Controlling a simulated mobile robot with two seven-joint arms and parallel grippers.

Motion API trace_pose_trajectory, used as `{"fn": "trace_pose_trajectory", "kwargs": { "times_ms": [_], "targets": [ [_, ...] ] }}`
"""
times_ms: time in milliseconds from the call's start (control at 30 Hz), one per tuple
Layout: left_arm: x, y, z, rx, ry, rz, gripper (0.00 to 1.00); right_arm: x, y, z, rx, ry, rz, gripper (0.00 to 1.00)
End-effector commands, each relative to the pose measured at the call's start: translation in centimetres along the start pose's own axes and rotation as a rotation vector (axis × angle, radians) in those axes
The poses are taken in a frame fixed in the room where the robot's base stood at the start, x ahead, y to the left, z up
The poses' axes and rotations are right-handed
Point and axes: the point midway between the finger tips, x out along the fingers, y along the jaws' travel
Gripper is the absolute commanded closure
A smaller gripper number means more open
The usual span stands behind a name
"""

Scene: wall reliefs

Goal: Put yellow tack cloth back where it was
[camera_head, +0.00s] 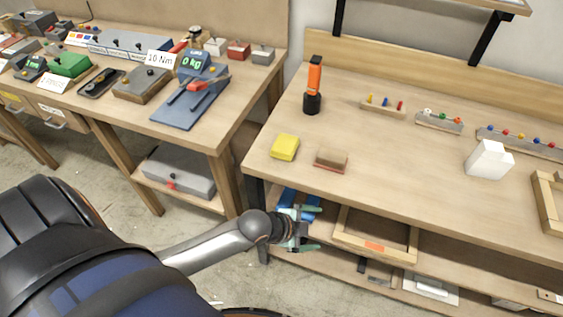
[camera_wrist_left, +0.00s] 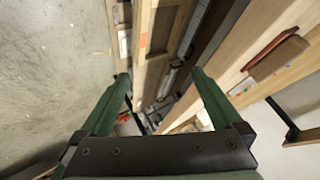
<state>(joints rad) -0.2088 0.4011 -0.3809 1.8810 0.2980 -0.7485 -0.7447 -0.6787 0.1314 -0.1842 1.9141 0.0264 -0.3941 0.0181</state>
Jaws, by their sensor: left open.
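The yellow tack cloth (camera_head: 284,147) is a small yellow block-like pad. It lies on the near left part of the right-hand workbench top (camera_head: 370,170), left of a brown block. My left gripper (camera_head: 312,228) is open and empty in front of the bench, below the level of the top and apart from the cloth. In the left wrist view, the two green fingers of my left gripper (camera_wrist_left: 160,76) stand wide apart with nothing between them. I cannot make out the cloth in that view. My right gripper is not in view.
The brown block (camera_head: 331,161) with a reddish underside also shows in the left wrist view (camera_wrist_left: 278,57). An orange-and-black tool (camera_head: 313,87) stands behind the cloth. A white block (camera_head: 489,159) stands right. Below the top, a shelf holds a wooden frame (camera_head: 345,241) and blue items (camera_head: 287,197).

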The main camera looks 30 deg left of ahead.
Motion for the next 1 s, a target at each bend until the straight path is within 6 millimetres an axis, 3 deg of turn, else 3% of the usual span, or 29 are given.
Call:
{"fn": "trace_pose_trajectory", "kwargs": {
  "times_ms": [33,100,200,333,500,1000],
  "targets": [
    [-0.4,2.5,0.7,-0.174,0.003,-0.014,0.0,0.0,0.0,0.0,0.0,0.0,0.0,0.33],
    [-1.1,4.5,1.8,-0.391,0.004,-0.052,0.0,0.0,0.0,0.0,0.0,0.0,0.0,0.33],
    [-2.3,7.0,3.4,-0.642,0.002,-0.104,0.0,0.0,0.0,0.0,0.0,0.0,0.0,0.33],
    [-3.8,9.0,5.0,-0.852,-0.002,-0.154,0.0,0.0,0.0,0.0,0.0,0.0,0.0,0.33],
    [-4.5,9.8,5.7,-0.948,-0.002,-0.18,0.0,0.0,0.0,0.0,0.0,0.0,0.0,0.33],
    [-4.5,9.8,5.7,-0.949,-0.002,-0.178,0.0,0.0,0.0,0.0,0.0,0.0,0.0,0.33]
  ]
}}
